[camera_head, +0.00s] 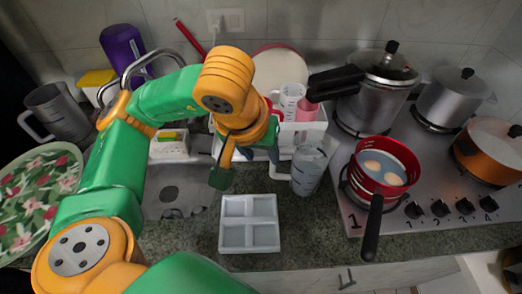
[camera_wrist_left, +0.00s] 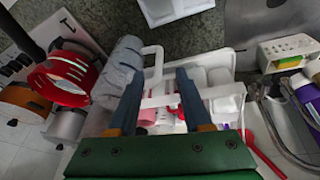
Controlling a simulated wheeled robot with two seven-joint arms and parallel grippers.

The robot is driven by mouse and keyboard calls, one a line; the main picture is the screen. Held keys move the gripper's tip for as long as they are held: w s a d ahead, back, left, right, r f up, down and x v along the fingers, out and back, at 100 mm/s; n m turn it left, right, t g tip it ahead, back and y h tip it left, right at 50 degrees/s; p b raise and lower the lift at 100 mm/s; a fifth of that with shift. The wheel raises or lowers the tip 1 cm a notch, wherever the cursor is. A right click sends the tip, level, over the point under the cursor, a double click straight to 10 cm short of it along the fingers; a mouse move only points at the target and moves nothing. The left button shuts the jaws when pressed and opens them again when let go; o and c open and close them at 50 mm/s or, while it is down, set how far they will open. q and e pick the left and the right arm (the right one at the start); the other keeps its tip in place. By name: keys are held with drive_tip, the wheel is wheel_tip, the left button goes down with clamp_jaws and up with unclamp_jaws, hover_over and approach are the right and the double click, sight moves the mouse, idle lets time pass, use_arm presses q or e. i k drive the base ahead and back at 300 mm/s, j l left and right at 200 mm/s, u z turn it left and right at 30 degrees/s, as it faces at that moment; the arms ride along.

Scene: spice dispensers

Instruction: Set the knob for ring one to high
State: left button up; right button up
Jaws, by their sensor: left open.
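A row of several black knobs runs along the front of the steel stove (camera_head: 345,180), right of the red pan; the leftmost knob (camera_head: 413,210) is nearest the pan. Their pointer settings are too small to read. The red pan (camera_head: 404,155) holds eggs in water and sits on the front left burner, with a black handle (camera_head: 373,228) pointing forward. A large "1" is marked on the stove left of this handle. My left gripper (camera_head: 222,178) is open and empty above the counter, well left of the knobs. In the left wrist view its fingers (camera_wrist_left: 158,78) point toward the white rack. My right gripper is out of view.
A grey divided tray (camera_head: 249,248) lies on the front counter. A clear measuring cup (camera_head: 308,168) and a white rack (camera_head: 312,132) stand between my left gripper and the stove. A pressure cooker (camera_head: 378,95) and pots occupy other burners.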

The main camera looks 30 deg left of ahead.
sight(413, 211)
drive_tip(key=k+l, duration=0.7)
drive_tip(key=k, duration=0.2)
